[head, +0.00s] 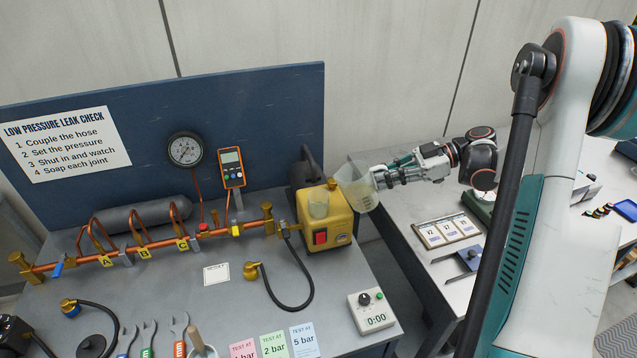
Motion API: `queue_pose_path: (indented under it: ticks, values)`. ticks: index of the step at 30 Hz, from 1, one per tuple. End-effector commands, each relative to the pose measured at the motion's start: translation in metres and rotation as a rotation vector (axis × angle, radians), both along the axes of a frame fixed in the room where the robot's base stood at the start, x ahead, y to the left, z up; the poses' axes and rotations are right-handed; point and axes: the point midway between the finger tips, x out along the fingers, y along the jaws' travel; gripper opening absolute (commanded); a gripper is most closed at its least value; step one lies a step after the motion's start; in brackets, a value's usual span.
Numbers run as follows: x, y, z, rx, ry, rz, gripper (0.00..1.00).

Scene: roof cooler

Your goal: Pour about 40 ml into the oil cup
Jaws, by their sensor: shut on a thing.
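The yellow pump (330,226) stands at the right end of the grey bench. My gripper (378,179) is shut on a pale translucent jug (354,188) to the right of the pump. The jug looks tilted, with its mouth toward the pump, and is close to the pump's upper right edge. I see no stream, and the liquid inside the jug cannot be made out.
A copper pipe run (150,245) with valves lies left of the pump. A black hose (300,295), a timer (371,312) and test cards (273,345) are in front. A blue back panel (250,110) rises behind. A second table (405,215) stands at right, beyond a gap.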

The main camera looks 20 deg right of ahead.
Motion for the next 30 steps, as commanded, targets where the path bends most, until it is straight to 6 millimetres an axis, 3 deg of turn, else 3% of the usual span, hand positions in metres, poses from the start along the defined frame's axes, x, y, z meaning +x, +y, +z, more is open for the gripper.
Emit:
queue_pose_path:
  ticks: [1,14,30]
  values:
    - [0.001,0.005,0.010,-0.030,0.008,0.004,0.00]
    - [0.009,0.036,0.025,-0.292,0.073,0.007,0.00]
    - [0.012,0.048,0.044,-0.475,0.121,0.006,0.00]
